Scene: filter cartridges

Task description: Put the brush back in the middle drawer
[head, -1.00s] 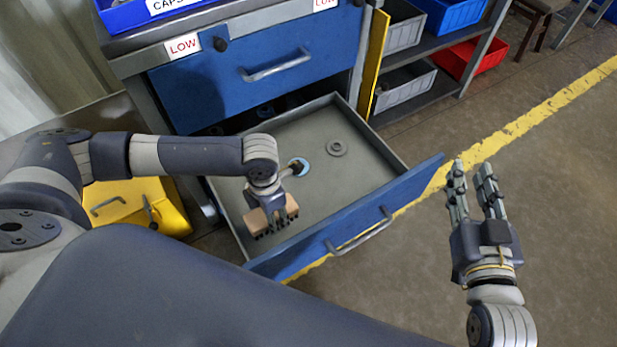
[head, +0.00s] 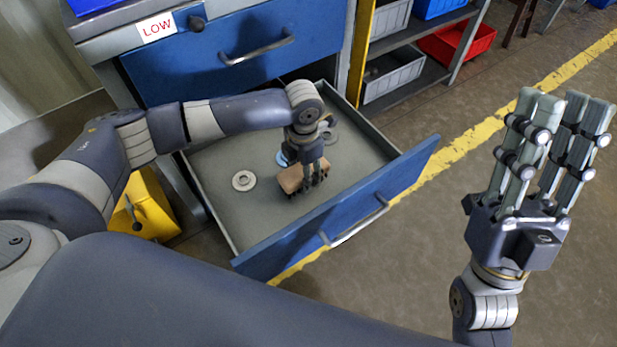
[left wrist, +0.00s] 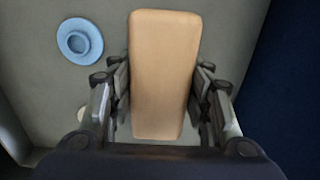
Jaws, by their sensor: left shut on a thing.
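The brush (head: 291,179) is a light wooden block with dark bristles, inside the outline of the open drawer (head: 222,209), which has a blue front. My left gripper (head: 306,184) points down and is shut on the brush's sides. The wooden back of the brush (left wrist: 164,75) fills the middle of the left wrist view, between the fingers. I cannot tell whether the bristles touch the drawer floor. My right gripper (head: 555,150) is open and empty, fingers up, right of the drawer.
In the drawer lie a pale ring (head: 243,181), a blue disc (head: 281,158) and a grey ring (head: 331,136), partly hidden by my arm. A shut blue drawer (head: 190,72) is above. Shelves with bins (head: 392,84) stand behind. Floor at right is clear.

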